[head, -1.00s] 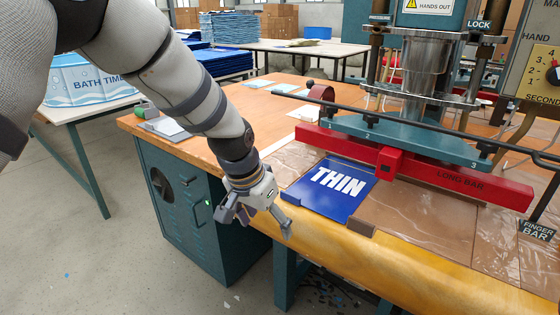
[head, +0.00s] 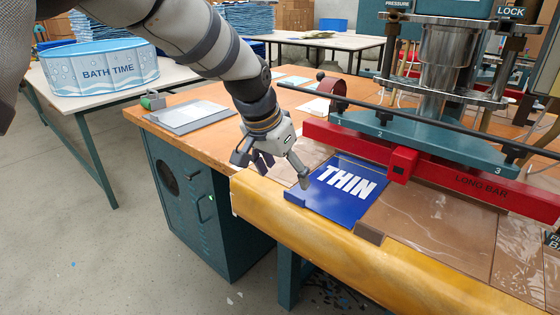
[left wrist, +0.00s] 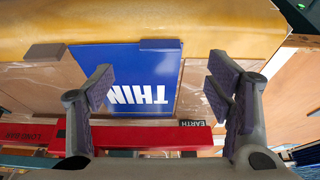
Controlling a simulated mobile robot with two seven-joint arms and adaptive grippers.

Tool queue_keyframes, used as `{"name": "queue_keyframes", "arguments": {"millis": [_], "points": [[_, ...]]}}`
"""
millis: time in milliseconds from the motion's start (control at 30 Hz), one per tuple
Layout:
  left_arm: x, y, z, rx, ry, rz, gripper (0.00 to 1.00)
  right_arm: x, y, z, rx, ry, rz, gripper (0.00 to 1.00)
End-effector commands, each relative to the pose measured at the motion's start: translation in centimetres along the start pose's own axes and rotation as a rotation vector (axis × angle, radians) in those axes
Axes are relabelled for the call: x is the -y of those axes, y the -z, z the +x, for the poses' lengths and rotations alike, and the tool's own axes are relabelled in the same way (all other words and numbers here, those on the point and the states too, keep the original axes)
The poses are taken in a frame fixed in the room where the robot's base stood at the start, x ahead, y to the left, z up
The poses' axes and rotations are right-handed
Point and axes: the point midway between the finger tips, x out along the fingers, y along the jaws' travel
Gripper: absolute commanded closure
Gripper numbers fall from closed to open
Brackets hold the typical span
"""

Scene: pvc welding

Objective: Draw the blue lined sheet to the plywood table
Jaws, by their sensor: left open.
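A flat blue sheet with white letters reading THIN (head: 343,190) lies on the press bed in front of the red long bar (head: 440,175). It also shows in the left wrist view (left wrist: 115,65), upside down. I cannot make out lines on it. A brown table top (head: 200,135) lies behind and left of the bed; I cannot tell for sure that it is plywood. My left gripper (head: 272,166) is open and empty, at the sheet's left edge. In the left wrist view its fingers (left wrist: 163,85) stand apart over the bed. My right gripper is not in view.
The press (head: 445,70) with its bars stands over the bed. A rounded yellow edge (head: 330,245) runs along the bed's front. A brown block (head: 369,233) sits at the sheet's front corner.

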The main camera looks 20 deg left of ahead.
Motion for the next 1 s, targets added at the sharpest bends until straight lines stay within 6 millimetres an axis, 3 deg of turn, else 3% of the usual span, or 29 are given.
{"name": "queue_keyframes", "arguments": {"millis": [33, 200, 400, 800, 833, 1000], "points": [[0.0, -0.2, 1.5, 0.007, -0.003, -0.001, 0.27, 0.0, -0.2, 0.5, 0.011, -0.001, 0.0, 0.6], [-0.1, -0.2, 4.8, 0.006, -0.002, 0.0, 0.27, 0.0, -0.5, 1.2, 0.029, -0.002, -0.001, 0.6], [0.0, -0.1, 7.5, 0.002, -0.001, 0.0, 0.27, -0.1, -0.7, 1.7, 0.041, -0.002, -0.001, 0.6], [0.0, 0.0, 8.2, -0.001, 0.0, 0.0, 0.27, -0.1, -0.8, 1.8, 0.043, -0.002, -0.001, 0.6], [0.0, 0.0, 8.2, -0.001, 0.0, 0.0, 0.29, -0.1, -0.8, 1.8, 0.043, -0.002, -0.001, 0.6], [0.0, 0.0, 8.2, -0.001, 0.0, 0.0, 0.67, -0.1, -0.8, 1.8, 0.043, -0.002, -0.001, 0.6]]}}
